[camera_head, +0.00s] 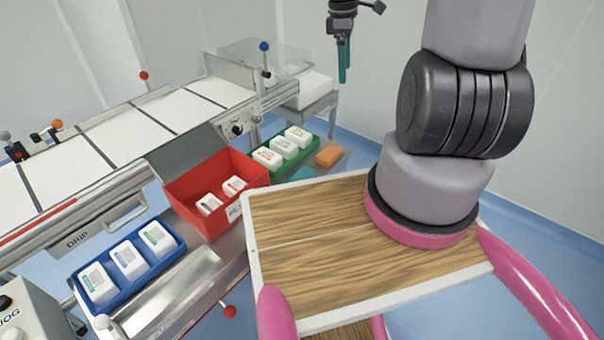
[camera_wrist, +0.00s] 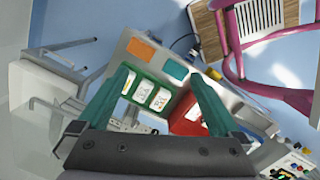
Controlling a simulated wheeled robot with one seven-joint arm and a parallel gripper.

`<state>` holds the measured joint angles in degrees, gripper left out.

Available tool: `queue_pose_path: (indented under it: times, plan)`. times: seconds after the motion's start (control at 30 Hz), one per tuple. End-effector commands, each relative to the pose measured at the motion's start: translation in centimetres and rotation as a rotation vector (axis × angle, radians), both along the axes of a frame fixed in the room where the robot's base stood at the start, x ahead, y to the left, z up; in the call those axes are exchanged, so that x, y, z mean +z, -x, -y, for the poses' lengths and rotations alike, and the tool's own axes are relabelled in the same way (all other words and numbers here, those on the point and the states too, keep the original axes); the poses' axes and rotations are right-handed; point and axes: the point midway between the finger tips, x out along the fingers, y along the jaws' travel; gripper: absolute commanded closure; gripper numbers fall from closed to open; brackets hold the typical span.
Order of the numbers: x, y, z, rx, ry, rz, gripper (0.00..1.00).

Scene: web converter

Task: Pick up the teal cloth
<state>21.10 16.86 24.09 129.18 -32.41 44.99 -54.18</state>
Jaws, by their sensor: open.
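The teal cloth (camera_head: 304,173) lies flat on the grey bench top, just beyond the edge of my wooden base, which hides part of it in the head view. My gripper (camera_head: 343,78) hangs at the top of the head view, well above the bench and apart from the cloth. In the wrist view my gripper (camera_wrist: 158,75) has its two green fingers spread wide, with nothing held between them.
An orange block (camera_head: 329,156) lies beside the cloth. A green tray (camera_head: 296,158) with white cartons and a red bin (camera_head: 190,189) stand close by. A blue tray (camera_head: 128,277) is farther left. The converter machine (camera_head: 160,107) runs along the back.

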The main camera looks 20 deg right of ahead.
Motion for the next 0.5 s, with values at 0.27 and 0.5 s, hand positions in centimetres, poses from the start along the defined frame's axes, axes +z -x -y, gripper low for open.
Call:
queue_pose_path:
  times: [0.27, 0.5]
  plan:
    - [-11.8, -1.4, -1.1, 0.493, -0.166, -0.161, 0.0]
    - [-20.3, -1.4, -4.2, 0.879, -0.378, -0.153, 0.0]
